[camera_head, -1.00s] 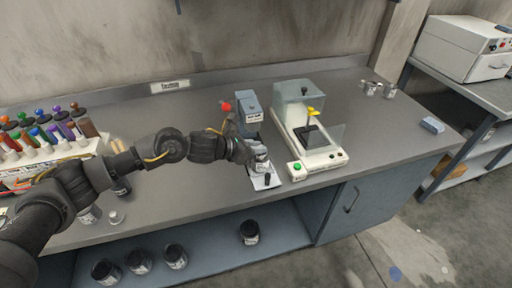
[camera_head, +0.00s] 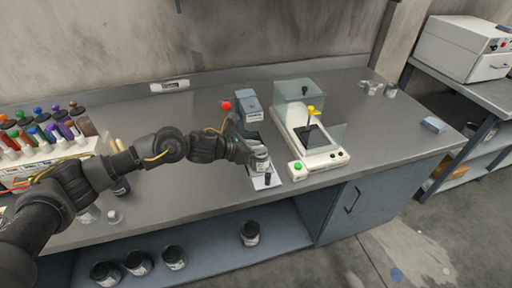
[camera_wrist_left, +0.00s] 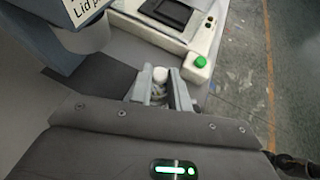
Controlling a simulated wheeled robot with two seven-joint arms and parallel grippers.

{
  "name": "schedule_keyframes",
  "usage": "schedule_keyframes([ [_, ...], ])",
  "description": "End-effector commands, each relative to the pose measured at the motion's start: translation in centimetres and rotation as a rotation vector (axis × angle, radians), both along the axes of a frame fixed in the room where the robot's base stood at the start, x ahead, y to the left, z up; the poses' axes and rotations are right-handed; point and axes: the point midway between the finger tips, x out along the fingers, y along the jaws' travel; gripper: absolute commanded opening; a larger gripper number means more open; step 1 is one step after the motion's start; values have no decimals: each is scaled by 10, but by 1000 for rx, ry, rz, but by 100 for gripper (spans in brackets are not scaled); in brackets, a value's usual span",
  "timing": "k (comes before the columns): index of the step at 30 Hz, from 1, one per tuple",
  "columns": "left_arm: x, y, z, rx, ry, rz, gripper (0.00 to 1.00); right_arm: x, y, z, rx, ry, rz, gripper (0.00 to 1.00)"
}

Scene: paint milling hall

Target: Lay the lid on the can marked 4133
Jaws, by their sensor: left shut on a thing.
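My left gripper (camera_head: 260,160) is at the front of the grey-blue lid press, low over its pale base plate (camera_head: 266,183). In the left wrist view its fingers (camera_wrist_left: 160,92) are close together around a small pale piece with a rounded white top (camera_wrist_left: 160,74), which I take to be the lid. A small silvery can with a pale label (camera_head: 261,166) shows at the fingertips in the head view. Its number is too small to read, and the fingers partly hide it. I cannot tell whether lid and can touch. My right gripper is out of view.
The lid press (camera_head: 251,112) has a red ball knob (camera_head: 226,105). A balance (camera_head: 318,157) stands just right of it. A rack of coloured droppers (camera_head: 45,150) is at left. Small metal cups (camera_head: 370,88) stand at back right. Dark jars (camera_head: 174,257) sit on the shelf below.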

Motion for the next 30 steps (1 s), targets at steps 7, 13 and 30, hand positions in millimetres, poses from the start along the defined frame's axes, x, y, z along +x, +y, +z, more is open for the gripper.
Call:
schedule_keyframes([
  [7, 0, 0, 0, 0, 0, 0, 0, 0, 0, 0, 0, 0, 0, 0],
  [13, 0, 0, 0, 0, 0, 0, 0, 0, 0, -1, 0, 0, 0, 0],
  [30, 0, 0, -3, 0, 0, 0, 0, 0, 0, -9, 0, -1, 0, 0],
])
